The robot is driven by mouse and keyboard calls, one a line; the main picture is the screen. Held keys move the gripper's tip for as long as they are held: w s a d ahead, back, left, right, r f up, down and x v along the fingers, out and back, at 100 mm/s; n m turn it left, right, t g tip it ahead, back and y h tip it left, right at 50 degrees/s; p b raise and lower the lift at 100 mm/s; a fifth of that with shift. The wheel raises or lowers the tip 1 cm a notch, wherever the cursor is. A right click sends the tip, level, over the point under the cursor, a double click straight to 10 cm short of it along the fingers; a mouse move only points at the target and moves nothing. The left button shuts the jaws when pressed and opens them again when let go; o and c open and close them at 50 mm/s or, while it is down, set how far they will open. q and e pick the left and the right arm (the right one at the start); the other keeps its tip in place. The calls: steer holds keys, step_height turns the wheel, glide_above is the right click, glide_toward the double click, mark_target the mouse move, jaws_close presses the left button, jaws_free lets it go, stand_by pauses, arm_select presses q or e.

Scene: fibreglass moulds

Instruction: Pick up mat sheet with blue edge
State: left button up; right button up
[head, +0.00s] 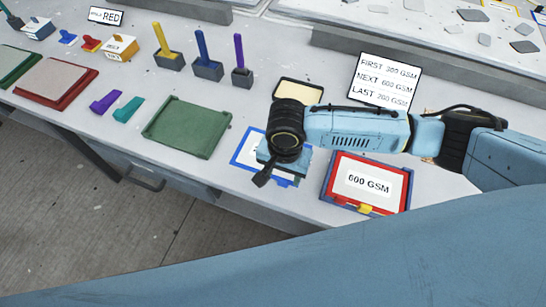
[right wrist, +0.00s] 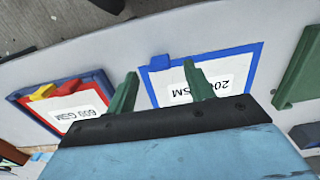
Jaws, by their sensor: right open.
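The mat sheet with the blue edge (head: 240,158) lies on the bench, white inside, partly hidden under my right gripper in the head view. In the right wrist view the same sheet (right wrist: 235,72) carries a 200 GSM label and has a small blue tab on its far edge. My right gripper (right wrist: 160,75) is open, its two green fingers apart. One finger overlaps the label in the picture and the other shows just left of the sheet. Nothing is held between them. In the head view my right gripper (head: 263,178) hangs over the sheet. My left gripper is not in view.
Right of the sheet, a red-edged 600 GSM sheet (head: 368,184) lies in a blue-rimmed holder. A green tray (head: 187,127) sits to the left. A cream, dark-rimmed tray (head: 299,92) and an order sign (head: 388,80) stand behind. Handled tools (head: 205,68) stand further left.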

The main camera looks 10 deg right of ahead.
steer(key=shift+f, duration=1.35)
steer(key=c, duration=1)
